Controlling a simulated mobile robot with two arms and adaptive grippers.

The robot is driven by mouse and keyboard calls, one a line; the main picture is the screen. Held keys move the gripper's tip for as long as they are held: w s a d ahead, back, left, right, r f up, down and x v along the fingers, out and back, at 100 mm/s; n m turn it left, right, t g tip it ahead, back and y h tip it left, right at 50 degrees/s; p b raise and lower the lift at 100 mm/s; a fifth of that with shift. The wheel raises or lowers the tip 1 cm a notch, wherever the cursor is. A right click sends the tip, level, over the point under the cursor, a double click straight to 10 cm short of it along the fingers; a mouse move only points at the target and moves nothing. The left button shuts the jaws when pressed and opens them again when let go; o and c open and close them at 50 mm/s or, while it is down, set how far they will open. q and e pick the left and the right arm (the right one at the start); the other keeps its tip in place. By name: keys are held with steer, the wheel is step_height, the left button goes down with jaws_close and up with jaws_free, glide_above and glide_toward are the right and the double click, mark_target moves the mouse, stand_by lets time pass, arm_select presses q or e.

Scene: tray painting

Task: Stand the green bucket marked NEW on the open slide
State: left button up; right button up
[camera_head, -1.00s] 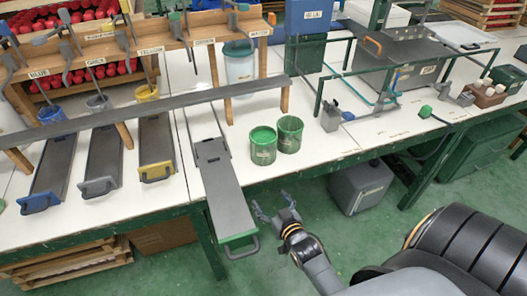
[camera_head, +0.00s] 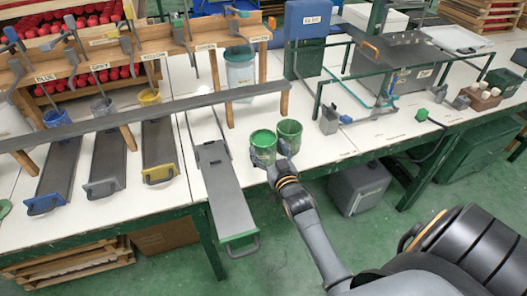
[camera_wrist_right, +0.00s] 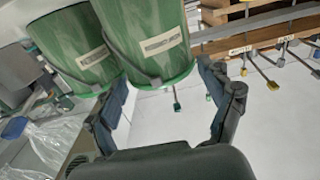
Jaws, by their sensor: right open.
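Two green buckets stand side by side on the white table in the head view, a left one (camera_head: 263,145) and a right one (camera_head: 289,134). Both carry pale labels that I cannot read, so I cannot tell which is marked NEW. The open slide (camera_head: 227,196), a grey plate with a green front edge and handle, lies to their left and appears empty. My right gripper (camera_head: 271,163) is open at the near side of the left bucket. In the right wrist view its fingers (camera_wrist_right: 163,82) are spread about a bucket's end (camera_wrist_right: 148,42). My left gripper is out of view.
Blue, grey and yellow slides (camera_head: 158,143) lie further left under a long dark rail (camera_head: 140,112). A wooden rack (camera_head: 210,28) with hanging tools stands behind. A green frame (camera_head: 318,95) and a small grey block stand right of the buckets. The table's front edge is close.

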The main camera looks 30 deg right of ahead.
mark_target(260, 131)
steer(key=x, duration=0.4)
steer(key=shift+w+d, duration=0.1)
steer(key=shift+w, duration=0.2)
steer(key=shift+r, duration=0.1)
steer(key=c, duration=1.4)
steer(key=shift+c, duration=0.4)
steer(key=shift+r, duration=0.2)
